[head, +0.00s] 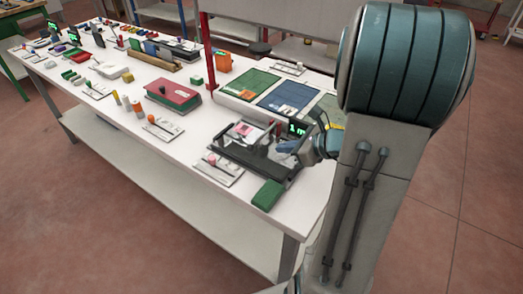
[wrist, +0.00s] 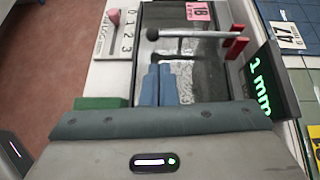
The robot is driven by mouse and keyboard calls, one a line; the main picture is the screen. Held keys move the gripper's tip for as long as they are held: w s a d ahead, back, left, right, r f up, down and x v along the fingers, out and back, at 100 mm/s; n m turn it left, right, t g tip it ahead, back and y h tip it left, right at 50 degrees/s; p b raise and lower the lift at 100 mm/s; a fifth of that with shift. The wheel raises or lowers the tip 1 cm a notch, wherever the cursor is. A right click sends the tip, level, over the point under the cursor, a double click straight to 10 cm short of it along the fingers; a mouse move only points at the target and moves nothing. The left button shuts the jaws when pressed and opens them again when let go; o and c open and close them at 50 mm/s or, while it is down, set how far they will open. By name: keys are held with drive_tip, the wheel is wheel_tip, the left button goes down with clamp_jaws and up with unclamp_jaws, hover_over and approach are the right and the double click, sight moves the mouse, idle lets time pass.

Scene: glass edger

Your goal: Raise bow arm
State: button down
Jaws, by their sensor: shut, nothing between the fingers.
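The bow arm (wrist: 190,33) is a grey rod with a dark ball knob at its left end and a red bracket (wrist: 236,44) at its right end. In the wrist view it lies across the dark glass machine (wrist: 215,85), with a darker reflection or shadow below it. My gripper (wrist: 159,68) has its blue fingers together and empty, over the machine and on the near side of the knob. I cannot tell their height above the glass. In the head view my gripper (head: 285,147) is over the machine (head: 236,166), and the bow arm is hard to make out.
A lit "1 mm" display (wrist: 261,86) stands at the machine's right. A green block (wrist: 100,103) and a white panel with a pink knob and number scale (wrist: 116,35) are at its left. Coloured panels (head: 290,93) lie behind. The white table (head: 120,150) holds many other items.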

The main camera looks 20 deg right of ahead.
sight(264, 154)
drive_tip(key=shift+w+d+f+m+t, duration=0.2)
drive_tip(key=shift+d+f+m+t, duration=0.1)
drive_tip(key=shift+d+m, duration=0.25)
drive_tip(key=x, duration=1)
drive_tip(key=shift+f, duration=0.1)
drive_tip(key=shift+d, duration=0.2)
drive_tip(key=shift+a+r+p, duration=0.2)
drive_tip(key=shift+r+p, duration=0.15)
drive_tip(key=shift+p, duration=0.05)
drive_tip(key=shift+d, duration=0.1)
